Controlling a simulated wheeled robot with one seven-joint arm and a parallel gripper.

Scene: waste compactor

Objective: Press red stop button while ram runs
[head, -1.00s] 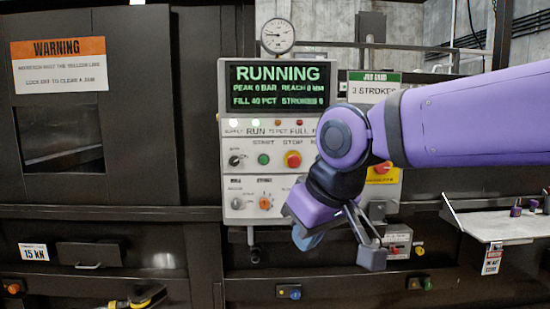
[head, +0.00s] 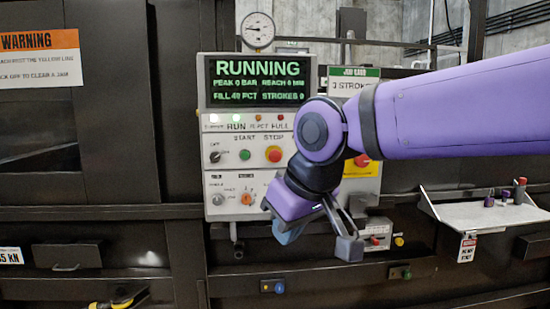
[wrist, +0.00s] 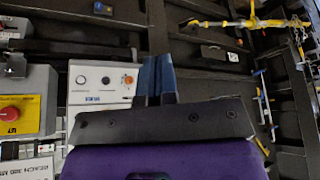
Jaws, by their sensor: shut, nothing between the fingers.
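The display (head: 259,82) reads RUNNING, 0 bar, fill 40 pct, strokes 0. My gripper (head: 287,233) is shut and empty, below and slightly right of the stop button, pointing down and apart from it. In the wrist view my blue fingers (wrist: 157,78) are together, in front of the panel's dials; I cannot make out the stop button there.
A second red button (head: 362,160) on a yellow plate is close behind my arm; it also shows in the wrist view (wrist: 12,114). A gauge (head: 258,29) tops the panel. A shelf (head: 490,216) with small purple items stands right. Dials (head: 246,199) lie below the buttons.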

